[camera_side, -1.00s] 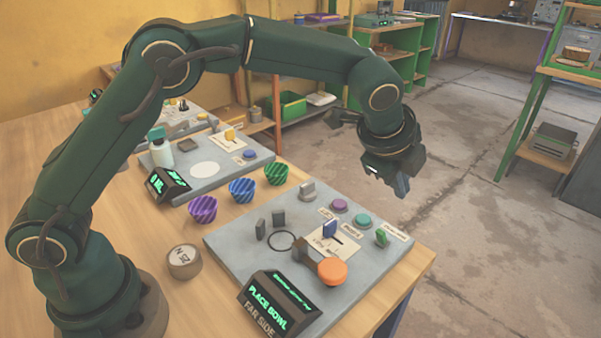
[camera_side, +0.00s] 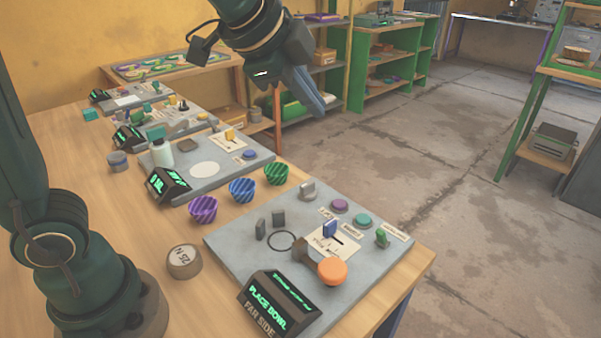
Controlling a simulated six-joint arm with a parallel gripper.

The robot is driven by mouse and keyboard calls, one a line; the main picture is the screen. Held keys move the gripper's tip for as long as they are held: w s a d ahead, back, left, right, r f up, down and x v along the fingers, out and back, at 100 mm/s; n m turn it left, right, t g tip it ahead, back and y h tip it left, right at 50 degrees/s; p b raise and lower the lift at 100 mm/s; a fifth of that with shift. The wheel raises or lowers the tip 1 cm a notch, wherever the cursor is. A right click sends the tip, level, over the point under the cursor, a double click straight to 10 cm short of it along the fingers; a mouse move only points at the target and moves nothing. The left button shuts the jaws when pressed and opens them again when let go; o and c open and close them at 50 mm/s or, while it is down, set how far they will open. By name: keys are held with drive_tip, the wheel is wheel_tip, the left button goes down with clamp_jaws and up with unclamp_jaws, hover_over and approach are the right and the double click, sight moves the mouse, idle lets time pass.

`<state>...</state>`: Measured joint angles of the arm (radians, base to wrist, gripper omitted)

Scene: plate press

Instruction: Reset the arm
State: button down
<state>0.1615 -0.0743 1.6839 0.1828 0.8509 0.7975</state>
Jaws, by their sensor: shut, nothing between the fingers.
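My gripper (camera_side: 308,94) is high in the air at the top middle of the view, above and behind the near panel. Its fingers are together and hold nothing. They point down and to the right. My upper arm links run out of the top of the picture, so most of the arm is hidden. The near grey panel (camera_side: 225,240) stands on the wooden table with a black display (camera_side: 280,305) reading "PLACE BOWL FAR SIDE".
A round weight (camera_side: 184,262) sits left of the near panel. Green shelves (camera_side: 385,65) stand behind; the floor is open right.

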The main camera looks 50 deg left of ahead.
drive_tip(key=s+a+f+n+g, duration=0.1)
drive_tip(key=s+f+n, duration=0.3)
drive_tip(key=s+n, duration=0.2)
drive_tip(key=s+a+f+n+g, duration=0.1)
drive_tip(key=s+f+n, duration=0.4)
drive_tip(key=s, duration=0.6)
drive_tip(key=shift+a+n, duration=0.15)
drive_tip(key=shift+n, duration=0.25)
